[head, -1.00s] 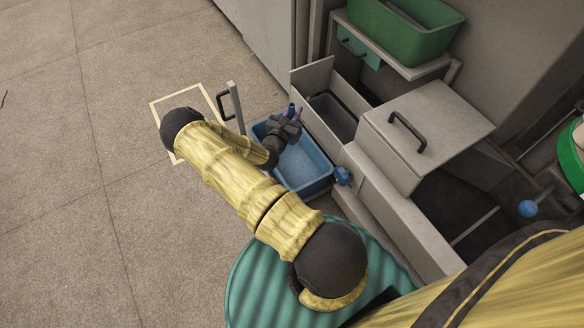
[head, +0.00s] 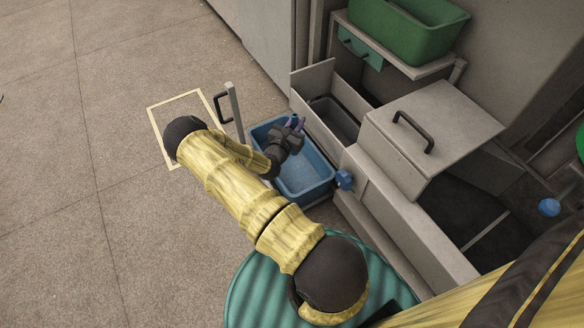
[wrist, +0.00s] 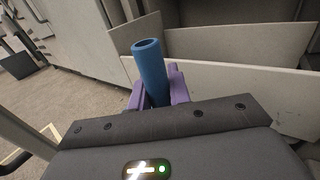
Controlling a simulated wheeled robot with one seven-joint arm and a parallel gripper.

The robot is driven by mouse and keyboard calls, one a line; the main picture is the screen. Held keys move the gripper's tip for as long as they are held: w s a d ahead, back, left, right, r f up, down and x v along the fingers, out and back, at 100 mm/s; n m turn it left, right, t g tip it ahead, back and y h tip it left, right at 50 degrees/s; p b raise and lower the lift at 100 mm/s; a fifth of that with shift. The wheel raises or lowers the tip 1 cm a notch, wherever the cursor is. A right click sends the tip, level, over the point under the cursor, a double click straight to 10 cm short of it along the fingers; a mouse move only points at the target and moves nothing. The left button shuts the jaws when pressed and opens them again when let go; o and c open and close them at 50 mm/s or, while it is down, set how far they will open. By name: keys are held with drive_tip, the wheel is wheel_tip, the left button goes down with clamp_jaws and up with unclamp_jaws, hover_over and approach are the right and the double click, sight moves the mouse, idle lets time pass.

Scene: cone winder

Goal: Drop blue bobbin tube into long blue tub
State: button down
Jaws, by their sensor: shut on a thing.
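The blue bobbin tube (wrist: 150,68) stands upright between the purple fingers of my gripper (wrist: 158,92) in the wrist view, its hollow top end showing. In the head view my gripper (head: 296,124) is over the long blue tub (head: 307,187), near its far end. The gripper is shut on the tube. In the head view the tube is mostly hidden behind the gripper. The tub sits low beside the grey machine, and its visible floor looks empty.
A grey machine (head: 432,131) with a handled cover and an open trough stands right of the tub. A blue knob (head: 344,180) juts near the tub's corner. A post with a black handle (head: 224,107) stands left. A green bin (head: 408,28) sits on a shelf.

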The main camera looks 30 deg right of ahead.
drive_tip(key=shift+f+b, duration=1.35)
drive_tip(key=shift+f, duration=0.2)
drive_tip(key=c, duration=1.2)
unclamp_jaws()
drive_tip(key=shift+c, duration=0.2)
drive_tip(key=shift+a, duration=0.15)
drive_tip(key=shift+s+a+r+p, duration=0.1)
drive_tip(key=shift+s+a+p, duration=0.15)
drive_tip(key=shift+p, duration=0.15)
drive_tip(key=p+v, duration=0.7)
drive_tip(key=v, duration=0.9)
drive_tip(key=shift+a, duration=0.25)
drive_tip(key=shift+s, duration=0.15)
